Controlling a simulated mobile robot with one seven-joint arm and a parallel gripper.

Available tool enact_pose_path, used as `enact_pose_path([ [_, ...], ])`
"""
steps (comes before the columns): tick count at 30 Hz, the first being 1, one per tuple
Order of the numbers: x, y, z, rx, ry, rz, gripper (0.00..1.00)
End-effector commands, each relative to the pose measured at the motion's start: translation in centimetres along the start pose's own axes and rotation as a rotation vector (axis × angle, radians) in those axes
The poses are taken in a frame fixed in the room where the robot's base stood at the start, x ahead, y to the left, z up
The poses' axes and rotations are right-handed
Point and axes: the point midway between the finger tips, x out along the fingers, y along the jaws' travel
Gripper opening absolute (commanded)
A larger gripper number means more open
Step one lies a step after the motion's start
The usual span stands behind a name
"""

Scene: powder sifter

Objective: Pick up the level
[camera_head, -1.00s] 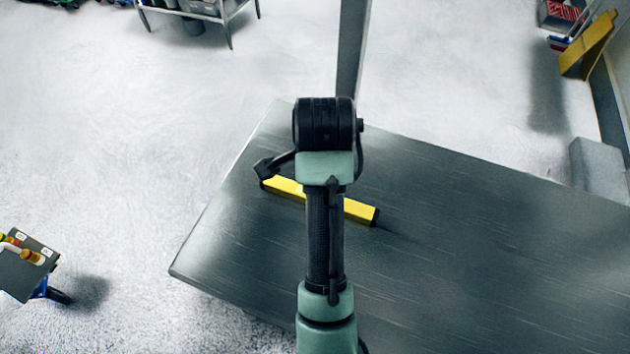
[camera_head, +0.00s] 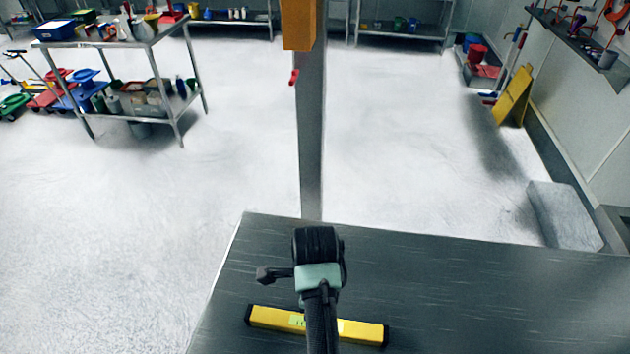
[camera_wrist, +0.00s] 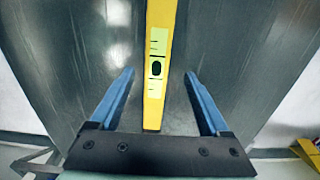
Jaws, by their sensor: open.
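The level is a yellow bar with black end caps, lying flat on the dark metal table. In the head view the level (camera_head: 270,318) shows on both sides of my arm, which hides part of its middle. In the wrist view the level (camera_wrist: 157,60) runs lengthwise up the picture, with a pale green vial window facing up. My gripper (camera_wrist: 162,76) is open, with one blue finger on each side of the level's near end and a gap on both sides. My gripper's fingers are hidden in the head view.
The table (camera_head: 480,300) is otherwise clear around the level. A grey post (camera_head: 310,140) stands behind the table's far edge. A grey block (camera_head: 563,215) sits on the floor at right. A metal shelf cart (camera_head: 150,35) stands far left.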

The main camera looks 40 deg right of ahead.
Motion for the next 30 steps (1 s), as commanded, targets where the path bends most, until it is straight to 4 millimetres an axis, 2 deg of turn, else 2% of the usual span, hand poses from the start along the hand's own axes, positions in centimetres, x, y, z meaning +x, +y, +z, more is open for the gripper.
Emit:
enact_pose_path([
  [5, 1.2, 0.2, -0.1, 0.001, 0.002, 0.002, 0.80],
  [13, 5.0, 0.5, -0.2, 0.001, 0.000, 0.002, 0.80],
  [22, 5.6, 0.5, -0.2, 0.000, 0.000, -0.001, 0.80],
  [23, 5.6, 0.5, -0.2, 0.000, 0.000, -0.001, 0.76],
  [30, 5.6, 0.4, -0.2, 0.000, 0.000, -0.001, 0.33],
])
